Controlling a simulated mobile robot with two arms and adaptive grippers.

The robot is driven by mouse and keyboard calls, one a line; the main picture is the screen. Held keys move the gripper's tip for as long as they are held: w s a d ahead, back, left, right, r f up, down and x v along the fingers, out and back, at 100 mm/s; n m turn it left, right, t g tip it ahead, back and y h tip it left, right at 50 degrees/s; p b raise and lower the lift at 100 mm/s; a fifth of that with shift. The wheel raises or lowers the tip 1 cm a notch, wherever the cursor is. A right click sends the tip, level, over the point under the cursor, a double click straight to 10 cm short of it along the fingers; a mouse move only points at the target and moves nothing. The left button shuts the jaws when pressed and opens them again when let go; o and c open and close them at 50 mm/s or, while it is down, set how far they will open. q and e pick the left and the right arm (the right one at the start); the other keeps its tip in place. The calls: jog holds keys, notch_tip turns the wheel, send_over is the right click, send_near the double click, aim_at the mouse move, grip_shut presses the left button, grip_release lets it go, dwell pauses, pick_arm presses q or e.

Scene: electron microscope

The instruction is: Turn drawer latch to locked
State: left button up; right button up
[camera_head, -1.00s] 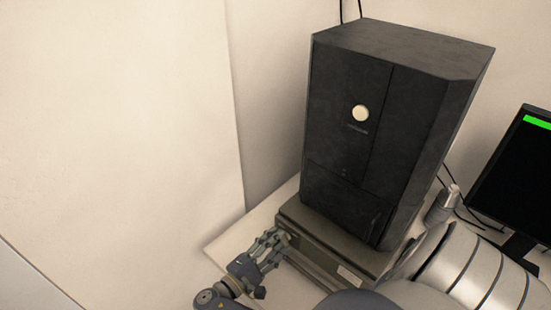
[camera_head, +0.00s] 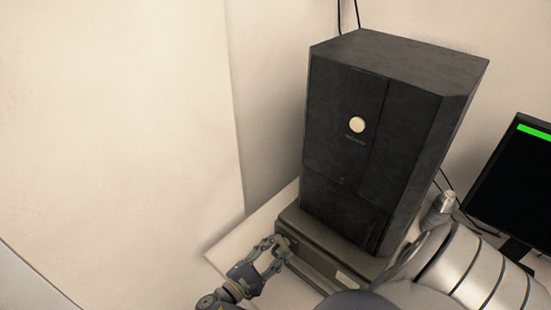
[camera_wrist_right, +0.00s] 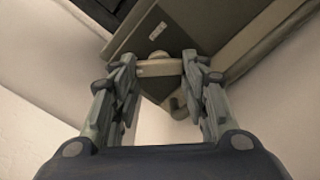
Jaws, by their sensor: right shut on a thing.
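My right gripper (camera_head: 277,247) is at the left front corner of the low grey base unit (camera_head: 300,226) under the black microscope cabinet. In the right wrist view its two fingers (camera_wrist_right: 158,67) are shut on the ends of a small pale bar, the drawer latch (camera_wrist_right: 158,69). The latch has a round pivot at its middle and lies roughly level across that picture. In the head view the latch is too small and too covered to make out. My left gripper is not in view.
The tall black cabinet (camera_head: 345,150) stands on the base unit. A small metal cylinder (camera_head: 440,205) and a monitor (camera_head: 510,185) are at the right. The bare white tabletop (camera_head: 235,247) shows left of the unit, with a wall behind.

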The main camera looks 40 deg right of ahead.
jog(key=shift+d+r, duration=0.1)
jog(key=o, duration=0.8)
